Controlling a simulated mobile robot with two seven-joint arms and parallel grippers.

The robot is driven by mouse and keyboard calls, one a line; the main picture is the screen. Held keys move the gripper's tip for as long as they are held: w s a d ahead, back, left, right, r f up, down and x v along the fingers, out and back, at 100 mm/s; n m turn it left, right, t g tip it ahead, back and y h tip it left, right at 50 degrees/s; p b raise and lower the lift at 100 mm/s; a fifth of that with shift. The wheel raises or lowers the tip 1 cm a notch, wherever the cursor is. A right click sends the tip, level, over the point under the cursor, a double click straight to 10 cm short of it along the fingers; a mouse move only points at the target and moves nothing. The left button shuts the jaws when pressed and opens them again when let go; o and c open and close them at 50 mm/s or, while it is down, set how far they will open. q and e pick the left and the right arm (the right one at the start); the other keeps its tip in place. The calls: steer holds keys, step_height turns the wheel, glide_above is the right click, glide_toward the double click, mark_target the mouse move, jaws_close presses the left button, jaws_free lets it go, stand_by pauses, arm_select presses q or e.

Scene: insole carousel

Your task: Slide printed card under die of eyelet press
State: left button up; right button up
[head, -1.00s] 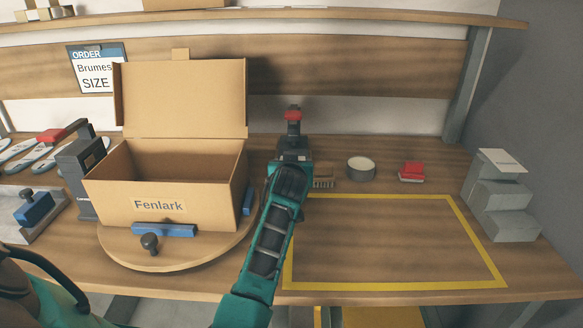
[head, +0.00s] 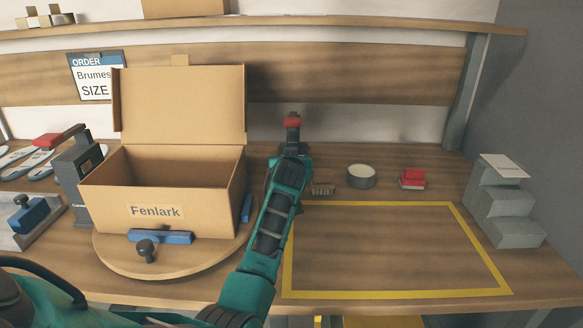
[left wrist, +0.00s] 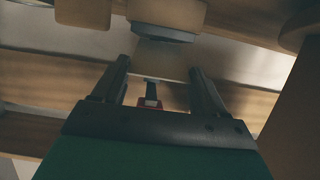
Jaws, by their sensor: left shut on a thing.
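My left gripper (head: 291,160) is at the back middle of the bench, and its arm hides most of what is around its fingers. In the left wrist view the fingers (left wrist: 158,68) stand on either side of a pale panel, which looks like the printed card (left wrist: 165,58); its print cannot be made out. A dark upright device with a red top (head: 293,121), which looks like the eyelet press, stands just beyond the gripper. Its die and base are hidden by the arm, so I cannot tell whether the card is under the die. My right gripper is out of view.
An open Fenlark box (head: 205,205) stands on a round turntable (head: 150,268) to the left. A brush (head: 322,188), a round tin (head: 361,176) and a red pad (head: 412,179) lie right of the gripper. Grey stepped blocks (head: 510,225) stand right of the empty yellow-outlined area.

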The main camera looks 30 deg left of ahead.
arm_select(q)
steer(key=shift+w+a+b, duration=0.3)
steer(key=shift+w+a, duration=0.1)
steer(key=shift+w, duration=0.2)
steer(key=shift+w+a+b, duration=0.3)
steer(key=shift+w+a, duration=0.05)
steer(key=shift+w, duration=0.2)
steer(key=shift+f, duration=0.1)
steer(key=o, duration=1.1)
steer(key=shift+s+d, duration=0.1)
